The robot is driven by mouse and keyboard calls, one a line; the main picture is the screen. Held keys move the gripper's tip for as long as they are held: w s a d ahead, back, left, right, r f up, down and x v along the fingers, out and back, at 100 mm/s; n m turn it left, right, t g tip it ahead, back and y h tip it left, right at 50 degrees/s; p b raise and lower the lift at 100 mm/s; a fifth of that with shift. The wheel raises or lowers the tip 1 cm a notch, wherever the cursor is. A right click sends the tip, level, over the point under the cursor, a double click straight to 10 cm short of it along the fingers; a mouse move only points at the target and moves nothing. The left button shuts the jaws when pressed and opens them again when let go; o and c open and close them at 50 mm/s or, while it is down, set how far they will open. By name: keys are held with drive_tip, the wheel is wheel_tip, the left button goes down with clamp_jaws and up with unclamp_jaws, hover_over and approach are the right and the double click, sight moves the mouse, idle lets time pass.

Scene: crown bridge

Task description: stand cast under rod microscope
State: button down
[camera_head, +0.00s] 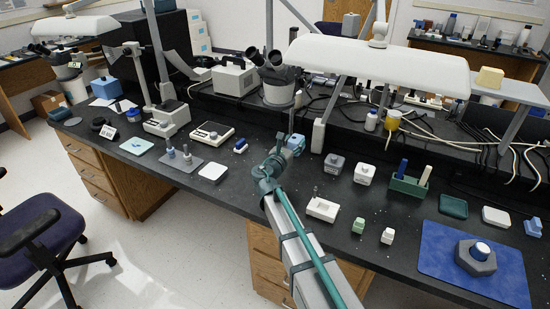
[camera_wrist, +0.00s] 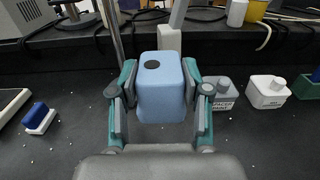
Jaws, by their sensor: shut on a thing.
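My gripper (camera_wrist: 160,92) is shut on a light blue block-shaped cast (camera_wrist: 162,88) with a dark round spot on top. One teal-and-grey finger presses each side, and the cast looks upright.
A grey pot (camera_head: 333,165) and a white pot (camera_head: 364,174) stand right of the cast. A small blue-and-white item (camera_head: 240,146) lies left. A raised black ledge (camera_wrist: 240,48) and a lamp post (camera_head: 318,135) stand behind. Bare bench (camera_wrist: 75,125) lies around the cast.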

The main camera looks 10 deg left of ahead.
drive_tip(key=w+a+f, duration=0.3)
drive_tip(key=f, duration=0.1)
drive_tip(key=w+a+f+p, duration=0.1)
drive_tip(key=w+a+f, duration=0.2)
drive_tip(key=w, duration=0.1)
drive_tip(key=shift+a+f, duration=0.35)
wheel_tip(320, 180, down, 3)
drive_tip(key=shift+w+a+f+p, duration=0.1)
drive_tip(key=shift+w+a+p, duration=0.05)
drive_tip(key=shift+p, duration=0.2)
drive_tip(key=shift+f, duration=0.15)
drive_tip(key=shift+f+b, duration=0.4)
drive_tip(key=shift+f, duration=0.1)
drive_tip(key=shift+f, duration=0.1)
